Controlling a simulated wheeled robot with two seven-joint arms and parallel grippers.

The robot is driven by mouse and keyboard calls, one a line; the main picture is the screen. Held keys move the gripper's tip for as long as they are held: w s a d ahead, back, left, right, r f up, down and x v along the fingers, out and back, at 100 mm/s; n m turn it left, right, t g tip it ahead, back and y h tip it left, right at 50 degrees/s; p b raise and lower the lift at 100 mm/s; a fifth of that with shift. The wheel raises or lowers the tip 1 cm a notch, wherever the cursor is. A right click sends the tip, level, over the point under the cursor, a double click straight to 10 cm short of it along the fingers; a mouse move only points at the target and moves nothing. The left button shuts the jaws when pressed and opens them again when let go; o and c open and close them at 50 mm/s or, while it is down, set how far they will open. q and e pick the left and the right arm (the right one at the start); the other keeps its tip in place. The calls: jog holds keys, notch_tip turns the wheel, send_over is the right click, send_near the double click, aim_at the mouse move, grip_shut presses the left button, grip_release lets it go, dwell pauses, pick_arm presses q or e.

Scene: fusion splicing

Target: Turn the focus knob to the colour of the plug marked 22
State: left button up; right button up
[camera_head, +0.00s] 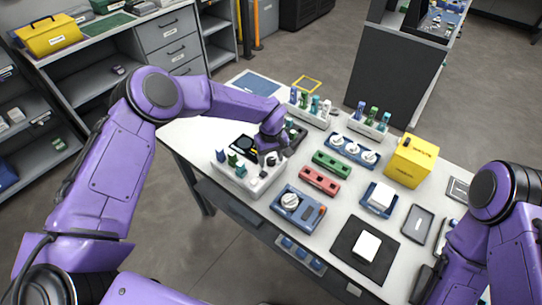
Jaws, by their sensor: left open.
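My left gripper (268,160) points down over the left part of the table, just above the back right of a white rack (262,183). It is open, with nothing visible between its fingers. The rack holds small blue, green and teal plugs, among them a teal plug (241,171). A blue unit (309,224) near the front edge carries a round white knob (290,200). Another blue unit (335,144) behind carries several white knobs. More coloured plugs stand in two white racks at the back (311,118). I cannot read any plug's number. My right arm shows at the right, its gripper out of view.
A green block (332,163) and a red block (319,181) lie mid-table. A yellow box (412,162) stands at the right. A white block (367,245) sits on a black mat (351,262). A dark partition (382,70) rises behind the table.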

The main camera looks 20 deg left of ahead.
pick_arm(q)
jog(key=c, duration=1)
jog(key=shift+c, duration=0.2)
jog(key=n+b, duration=0.2)
jog(key=n, duration=0.1)
jog(key=shift+f+b, duration=0.2)
jog(key=shift+b, duration=0.1)
jog(key=n+b, duration=0.2)
jog(key=n, duration=0.2)
jog(key=shift+w+n, duration=0.1)
jog(key=shift+n, duration=0.3)
jog(key=n+b, duration=0.2)
jog(key=n, duration=0.3)
jog(key=shift+r, duration=0.1)
jog(key=shift+r+n+b, duration=0.1)
jog(key=shift+n+b, duration=0.9)
jog(key=shift+n, duration=1.5)
